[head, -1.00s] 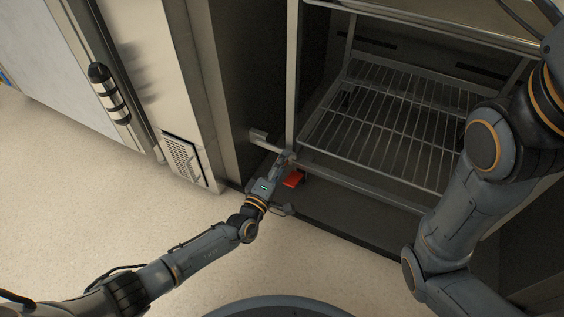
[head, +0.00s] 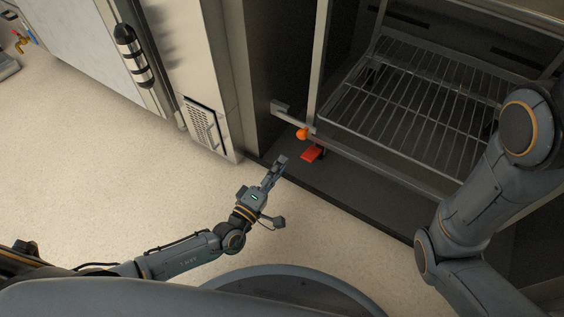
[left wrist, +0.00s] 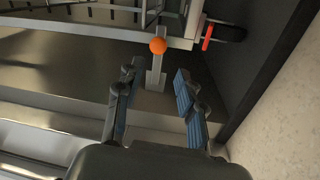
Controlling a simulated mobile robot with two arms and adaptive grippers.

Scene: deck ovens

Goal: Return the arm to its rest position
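My left gripper (head: 274,172) is in front of the oven opening, apart from the frame. In the left wrist view its two fingers (left wrist: 154,100) stand apart with nothing between them. An orange ball-shaped knob (head: 302,134) sits on the oven's lower front rail; it also shows beyond the fingertips in the left wrist view (left wrist: 158,46). A red pedal-like part (head: 312,153) is just below the knob. My right arm (head: 475,205) comes in at the right; its gripper is out of view.
The oven holds a wire rack (head: 420,105) behind a metal post. A steel panel with a vent (head: 203,124) stands left of the opening. The pale floor (head: 120,180) at the left is clear.

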